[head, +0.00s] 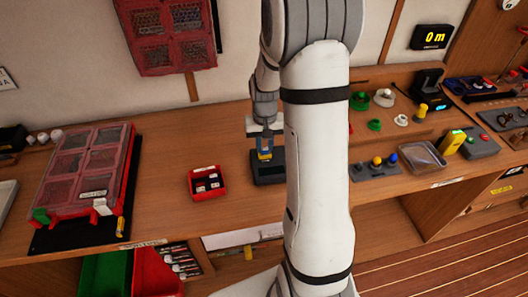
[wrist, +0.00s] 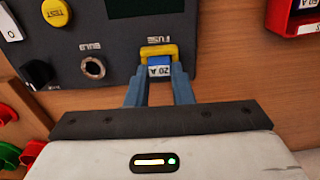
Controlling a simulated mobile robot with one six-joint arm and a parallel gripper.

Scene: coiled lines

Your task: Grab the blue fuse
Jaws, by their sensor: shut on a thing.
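In the wrist view the blue fuse (wrist: 160,70) carries a white and blue label reading 20 A. A yellow piece (wrist: 158,51) lies at its far end, by the FUSE marking of a dark tester panel (wrist: 118,68). My gripper (wrist: 160,82) has its two blue-grey fingers shut on the fuse from both sides. Whether the fuse is seated in the panel or just above it I cannot tell. In the head view my gripper (head: 265,146) points down at the dark tester (head: 270,180) on the bench, and the fuse is mostly hidden.
A red bin (head: 193,192) with several labelled fuses stands left of the tester; its edge shows in the wrist view (wrist: 283,27). The tester has a yellow TEST button (wrist: 56,13) and a bulb socket (wrist: 93,68). Bare bench lies between bin and tester.

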